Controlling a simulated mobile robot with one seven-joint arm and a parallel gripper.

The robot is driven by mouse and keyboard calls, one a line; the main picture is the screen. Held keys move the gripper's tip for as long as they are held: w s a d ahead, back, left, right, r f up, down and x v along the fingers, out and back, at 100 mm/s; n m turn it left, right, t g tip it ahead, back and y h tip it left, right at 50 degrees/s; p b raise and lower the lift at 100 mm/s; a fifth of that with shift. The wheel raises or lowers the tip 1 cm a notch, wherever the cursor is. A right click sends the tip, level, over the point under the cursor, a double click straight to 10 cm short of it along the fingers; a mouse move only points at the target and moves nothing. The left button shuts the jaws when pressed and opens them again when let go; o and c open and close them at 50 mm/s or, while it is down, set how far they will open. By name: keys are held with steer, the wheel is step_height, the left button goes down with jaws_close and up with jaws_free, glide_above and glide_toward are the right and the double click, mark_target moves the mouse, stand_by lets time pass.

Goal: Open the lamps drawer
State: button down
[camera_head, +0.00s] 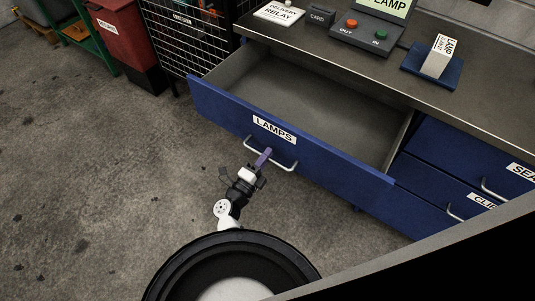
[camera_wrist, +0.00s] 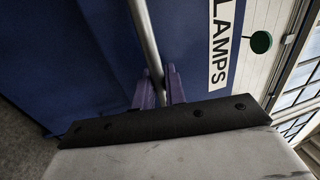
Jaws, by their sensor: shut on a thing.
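The lamps drawer (camera_head: 330,165) is a wide blue drawer with a white LAMPS label (camera_head: 274,129), pulled well out from under the counter. The part of its inside that I see is bare grey. Its metal bar handle (camera_head: 284,165) runs along the front below the label. My gripper (camera_head: 263,158) is at the handle, with its purple fingers on the bar. In the wrist view the handle bar (camera_wrist: 146,40) passes between the two fingers (camera_wrist: 160,88), which are shut on it. The LAMPS label also shows there (camera_wrist: 221,45).
More blue drawers (camera_head: 465,165) are at right. A wire cage (camera_head: 190,38) and red bin (camera_head: 122,35) stand behind. Floor at left is clear.

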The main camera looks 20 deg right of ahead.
steer(key=c, duration=1.6)
jaws_free()
steer(key=shift+o, duration=0.2)
steer(key=shift+a, duration=0.1)
